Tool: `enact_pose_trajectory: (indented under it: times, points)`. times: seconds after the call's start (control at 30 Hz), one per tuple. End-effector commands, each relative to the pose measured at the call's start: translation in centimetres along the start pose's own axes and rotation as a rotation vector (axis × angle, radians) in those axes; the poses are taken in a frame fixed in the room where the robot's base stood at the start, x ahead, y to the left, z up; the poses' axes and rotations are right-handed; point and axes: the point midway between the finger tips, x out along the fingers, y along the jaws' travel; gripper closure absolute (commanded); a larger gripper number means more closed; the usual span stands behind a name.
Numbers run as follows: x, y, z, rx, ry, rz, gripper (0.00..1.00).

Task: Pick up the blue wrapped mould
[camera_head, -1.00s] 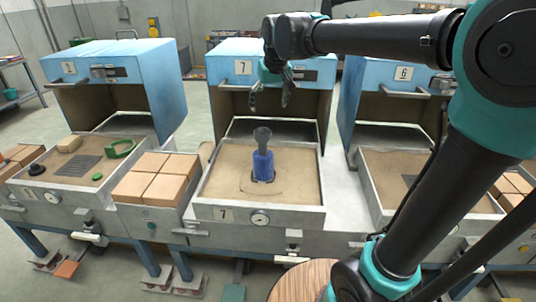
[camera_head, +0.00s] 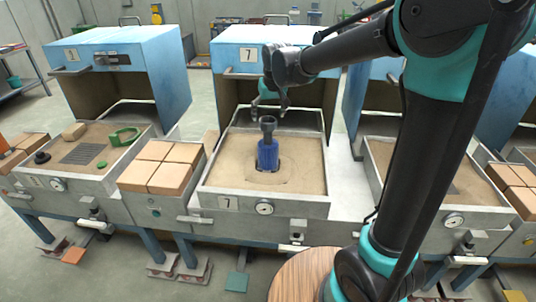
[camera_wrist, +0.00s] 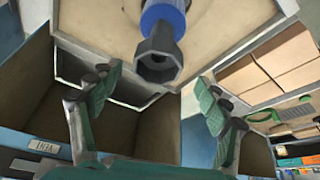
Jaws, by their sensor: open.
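The blue wrapped mould (camera_head: 267,155) stands upright in the sand of the middle tray (camera_head: 222,203), marked 7. Its dark grey funnel-shaped top (camera_head: 268,123) rises above the blue wrap. In the wrist view the dark top (camera_wrist: 158,62) is near the upper middle, with the blue wrap (camera_wrist: 163,14) behind it. My gripper (camera_head: 269,108) is open and empty, just above and behind the mould's top in the head view. In the wrist view its two teal-padded fingers (camera_wrist: 155,98) are spread wide, and the mould's top lies beyond them, not between the pads.
The blue oven hood marked 7 (camera_head: 228,62) stands open behind the tray. Tan bricks (camera_head: 157,166) are stacked left of it. The left tray holds a green clamp-like piece (camera_head: 124,136), a dark grate (camera_head: 85,152) and a black knob (camera_head: 42,157). Another sand tray (camera_head: 437,211) lies right.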

Motion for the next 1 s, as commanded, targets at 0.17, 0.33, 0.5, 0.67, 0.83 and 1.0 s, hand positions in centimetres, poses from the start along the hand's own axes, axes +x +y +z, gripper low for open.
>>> enact_pose_trajectory:
  times: [0.17,0.33,0.5,0.67,0.83,1.0]
  points:
    - [2.6,0.4,-0.1,0.001,0.0,0.0,0.23]
    - [4.3,0.4,-0.1,0.001,0.001,0.001,0.23]
    - [4.7,0.4,-0.1,0.001,0.001,0.001,0.23]
    - [4.7,0.4,-0.1,0.001,0.001,0.001,0.3]
    - [4.6,0.4,-0.1,0.001,0.001,0.001,0.51]
    - [4.6,0.4,-0.1,0.001,0.001,0.001,0.72]
